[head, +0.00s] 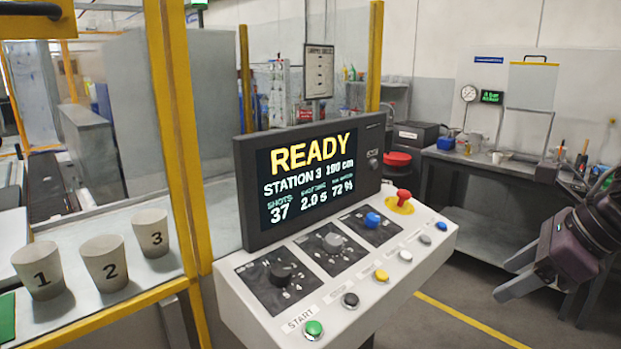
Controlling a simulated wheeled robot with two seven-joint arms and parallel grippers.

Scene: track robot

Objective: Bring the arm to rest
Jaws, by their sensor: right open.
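My right gripper (508,278) is at the right edge of the head view, with its two grey fingers apart and nothing between them. It hangs in the air to the right of the control console (330,320), clear of it, with the workbench behind it. My right arm comes in from the right edge. My left gripper does not show.
The console carries a screen (310,172) reading READY, a green START button (313,328), several other buttons and knobs, and a red mushroom button (403,196). Numbered cups 1 (38,270), 2 (104,263) and 3 (151,233) stand at left behind a yellow frame (180,130). Floor at lower right is free.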

